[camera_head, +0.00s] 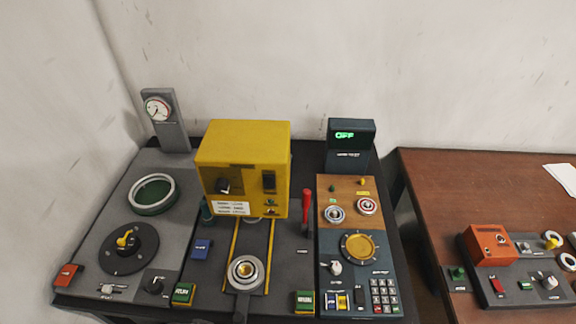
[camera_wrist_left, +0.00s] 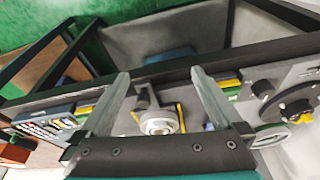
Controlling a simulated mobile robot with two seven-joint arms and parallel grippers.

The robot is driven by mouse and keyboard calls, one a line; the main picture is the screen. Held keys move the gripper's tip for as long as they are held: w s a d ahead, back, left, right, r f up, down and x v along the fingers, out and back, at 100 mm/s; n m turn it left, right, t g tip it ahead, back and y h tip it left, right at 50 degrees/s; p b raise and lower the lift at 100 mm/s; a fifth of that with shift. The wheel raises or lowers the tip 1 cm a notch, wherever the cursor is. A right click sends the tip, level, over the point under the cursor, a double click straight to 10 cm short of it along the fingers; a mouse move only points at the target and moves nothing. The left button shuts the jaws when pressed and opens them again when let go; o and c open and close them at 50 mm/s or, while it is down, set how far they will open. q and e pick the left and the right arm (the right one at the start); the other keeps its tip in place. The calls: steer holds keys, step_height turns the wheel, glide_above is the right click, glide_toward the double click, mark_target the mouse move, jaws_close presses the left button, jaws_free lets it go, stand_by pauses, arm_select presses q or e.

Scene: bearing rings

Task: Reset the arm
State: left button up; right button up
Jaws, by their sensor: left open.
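My left gripper (camera_wrist_left: 160,75) shows only in the left wrist view; its two fingers are apart with nothing gripped between them. Beyond them, a metal bearing ring (camera_wrist_left: 158,121) appears in the gap; I cannot tell its distance from the fingers. In the head view the bearing ring (camera_head: 245,272) sits at the near end of the yellow-edged track, in front of the yellow machine box (camera_head: 243,160). Neither arm shows in the head view, and my right gripper is not in view.
The dark console (camera_head: 300,250) carries a red lever (camera_head: 307,205), a gauge post (camera_head: 163,118), a black dial (camera_head: 129,247), a green-lined round recess (camera_head: 153,194) and a display reading OFF (camera_head: 351,135). A brown table (camera_head: 470,185) at right holds an orange box (camera_head: 490,244); its back area is mostly clear.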

arm_select(q)
steer(key=s+f+g+b, duration=0.1)
steer(key=s+f+b, duration=0.2)
steer(key=f, duration=0.9)
steer(key=s+f+b, duration=0.4)
steer(key=f, duration=0.8)
steer(key=s+a+f+b, duration=0.1)
steer(key=s+f+b, duration=0.1)
steer(key=s+f, duration=0.3)
steer(key=s+a+f+g+b, duration=0.1)
steer(key=s+a+f+b, duration=0.1)
steer(key=s+f, duration=0.4)
step_height(320, 180, down, 2)
steer(key=shift+s+b, duration=0.15)
steer(key=shift+b, duration=0.25)
